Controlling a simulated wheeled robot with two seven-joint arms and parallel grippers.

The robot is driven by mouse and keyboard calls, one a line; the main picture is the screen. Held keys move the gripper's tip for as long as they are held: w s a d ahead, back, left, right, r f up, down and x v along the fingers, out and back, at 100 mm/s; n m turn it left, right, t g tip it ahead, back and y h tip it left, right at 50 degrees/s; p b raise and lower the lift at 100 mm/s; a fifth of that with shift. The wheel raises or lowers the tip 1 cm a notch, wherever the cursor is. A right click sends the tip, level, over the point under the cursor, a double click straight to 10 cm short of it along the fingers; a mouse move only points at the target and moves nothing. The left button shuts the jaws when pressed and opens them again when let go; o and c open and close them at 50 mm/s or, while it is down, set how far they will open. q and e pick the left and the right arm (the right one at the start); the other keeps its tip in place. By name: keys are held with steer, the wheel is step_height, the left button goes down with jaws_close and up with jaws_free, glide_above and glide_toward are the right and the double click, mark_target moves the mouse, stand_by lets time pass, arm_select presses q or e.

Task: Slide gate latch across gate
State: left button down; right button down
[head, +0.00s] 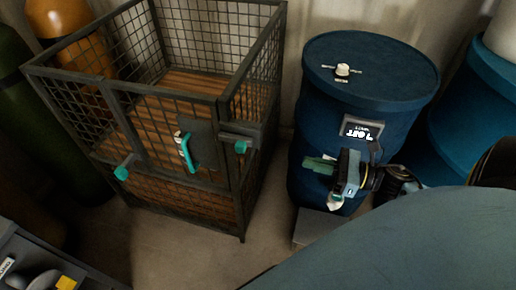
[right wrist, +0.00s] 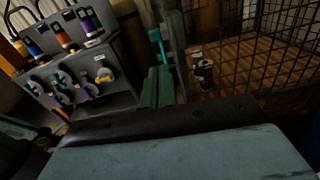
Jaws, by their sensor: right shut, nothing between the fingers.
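A wire-mesh cage with a dark metal frame (head: 170,95) stands left of centre in the head view. Its gate has a dark plate with an upright teal handle (head: 186,152). A short dark bar with a teal end (head: 241,147) sits at the right corner post, and another teal-ended piece (head: 122,172) is at the lower left. I cannot tell which piece is the latch. My right gripper (head: 318,165) is shut and empty, right of the cage and apart from it. Its green fingers (right wrist: 157,88) show in the right wrist view, near a teal handle (right wrist: 157,46). My left gripper is not in view.
A blue drum (head: 345,115) with a lid knob stands behind my right gripper. Another blue drum (head: 475,110) is at the far right. Orange and green cylinders stand at the left. A grey rack (right wrist: 85,60) with bottles shows in the right wrist view. Floor between cage and drum is clear.

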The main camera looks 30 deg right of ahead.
steer(key=shift+s+a+r+n, duration=0.1)
steer(key=shift+a+r+n, duration=0.1)
steer(key=shift+r+n, duration=0.25)
steer(key=shift+f, duration=0.1)
glide_toward(246, 149)
steer(key=x, duration=0.5)
steer(key=shift+a+r, duration=0.15)
steer(key=shift+r, duration=0.1)
steer(key=shift+w+a, duration=0.25)
steer(key=shift+w, duration=0.25)
steer(key=shift+w+a, duration=0.2)
steer(key=shift+a, duration=0.05)
